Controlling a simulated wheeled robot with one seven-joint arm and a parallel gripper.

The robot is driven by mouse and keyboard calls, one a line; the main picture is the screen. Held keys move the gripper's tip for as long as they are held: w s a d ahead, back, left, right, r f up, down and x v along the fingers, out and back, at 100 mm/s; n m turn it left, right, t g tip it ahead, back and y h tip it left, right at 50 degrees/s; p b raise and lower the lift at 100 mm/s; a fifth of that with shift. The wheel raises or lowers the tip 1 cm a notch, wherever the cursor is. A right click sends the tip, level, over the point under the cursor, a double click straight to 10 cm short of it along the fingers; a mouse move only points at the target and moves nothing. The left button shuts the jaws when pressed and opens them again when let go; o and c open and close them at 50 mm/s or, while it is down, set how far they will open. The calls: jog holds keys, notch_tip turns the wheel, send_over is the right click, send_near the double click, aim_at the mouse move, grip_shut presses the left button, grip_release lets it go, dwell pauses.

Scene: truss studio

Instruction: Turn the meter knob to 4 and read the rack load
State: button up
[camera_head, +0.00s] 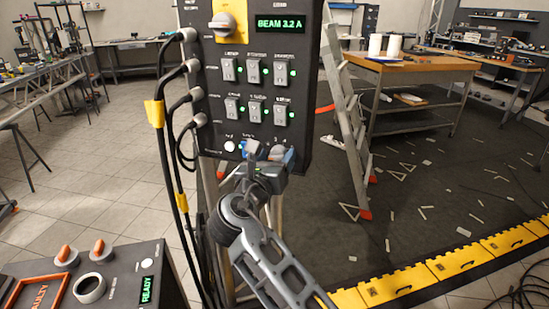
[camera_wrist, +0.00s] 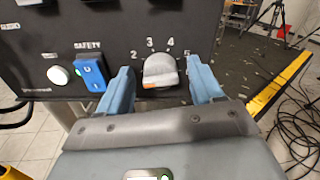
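The meter knob (camera_wrist: 160,66) is a grey knob low on the dark panel, with 2, 3, 4 and a partly hidden number above it. An orange mark shows at its lower left; I cannot tell which number it is set to. My gripper (camera_wrist: 158,77) is open, its blue fingers on either side of the knob with a small gap at each side. In the head view my gripper (camera_head: 266,156) is at the panel's lower edge and hides the knob. The panel's green display (camera_head: 281,24) reads "BEAM 3.2 A".
A blue safety switch (camera_wrist: 90,72) and a white button (camera_wrist: 59,76) sit left of the knob. Several rocker switches (camera_head: 254,72) are above. Cables (camera_head: 173,165) hang at the panel's left. A ladder (camera_head: 350,125) stands right; a "READY" console (camera_head: 95,285) is lower left.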

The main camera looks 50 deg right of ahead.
jog(key=c, duration=1)
jog(key=shift+c, duration=0.2)
